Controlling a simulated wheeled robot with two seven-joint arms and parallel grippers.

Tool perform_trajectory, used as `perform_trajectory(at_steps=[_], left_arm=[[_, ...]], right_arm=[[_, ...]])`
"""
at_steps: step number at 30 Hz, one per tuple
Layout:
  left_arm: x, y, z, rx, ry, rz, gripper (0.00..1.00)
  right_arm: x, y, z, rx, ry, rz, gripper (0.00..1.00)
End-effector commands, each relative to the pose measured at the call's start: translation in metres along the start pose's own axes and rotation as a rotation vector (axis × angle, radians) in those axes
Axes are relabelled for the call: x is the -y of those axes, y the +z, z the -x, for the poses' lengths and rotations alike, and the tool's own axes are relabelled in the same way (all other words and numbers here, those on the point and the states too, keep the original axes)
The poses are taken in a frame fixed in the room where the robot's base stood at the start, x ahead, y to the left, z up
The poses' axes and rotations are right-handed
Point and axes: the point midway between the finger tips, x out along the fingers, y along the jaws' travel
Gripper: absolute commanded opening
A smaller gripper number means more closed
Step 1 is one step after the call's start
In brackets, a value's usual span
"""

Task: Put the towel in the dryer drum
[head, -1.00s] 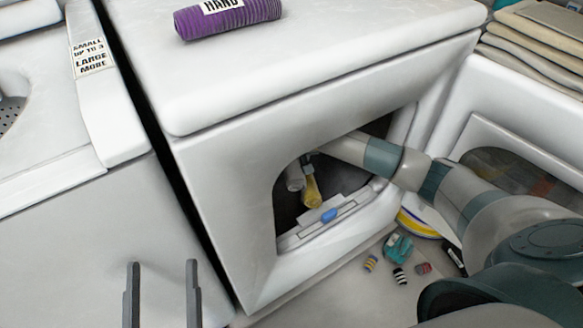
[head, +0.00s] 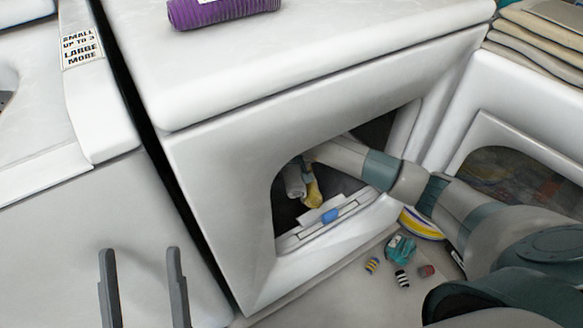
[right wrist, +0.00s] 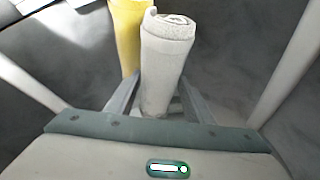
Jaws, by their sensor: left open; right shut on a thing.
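The dryer (head: 215,190) is white, and its front opening shows a dark drum (head: 285,215). My right arm reaches through the opening. My right gripper (right wrist: 158,100) is shut on a rolled white towel (right wrist: 165,65), which also shows inside the opening in the head view (head: 294,180). A yellow roll (right wrist: 127,35) is just behind and left of it in the right wrist view, and beside it in the head view (head: 313,192). Whether the white towel touches the drum floor is unclear. My left gripper (head: 140,252) is open and empty at the lower left.
A purple roll (head: 222,8) lies on the dryer top. Another white machine (head: 70,230) stands left, across a dark gap. Folded towels (head: 545,45) are stacked at upper right. Small striped items (head: 402,278), a teal item (head: 401,249) and a yellow-blue-white item (head: 422,224) lie below the opening.

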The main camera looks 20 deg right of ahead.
Motion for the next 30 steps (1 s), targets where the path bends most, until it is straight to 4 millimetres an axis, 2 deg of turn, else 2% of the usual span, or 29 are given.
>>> perform_trajectory(at_steps=[22, 23, 24, 25, 30], left_arm=[[0.008, -0.015, -0.008, -0.101, 0.002, -0.018, 0.67], [0.008, -0.015, -0.009, -0.103, 0.002, -0.018, 0.67], [0.008, -0.015, -0.009, -0.103, 0.002, -0.018, 0.67], [0.008, -0.015, -0.009, -0.103, 0.002, -0.018, 0.67], [0.008, -0.015, -0.009, -0.1, 0.002, -0.018, 0.67]], right_arm=[[0.0, 0.003, -0.008, -0.001, -0.001, 0.0, 0.19], [0.0, 0.003, -0.008, 0.0, 0.0, 0.0, 0.52], [0.0, 0.004, -0.008, 0.0, 0.0, 0.0, 0.62], [0.0, 0.003, -0.008, 0.0, 0.0, 0.0, 0.66], [0.0, 0.004, -0.008, 0.0, 0.0, 0.0, 0.66]])
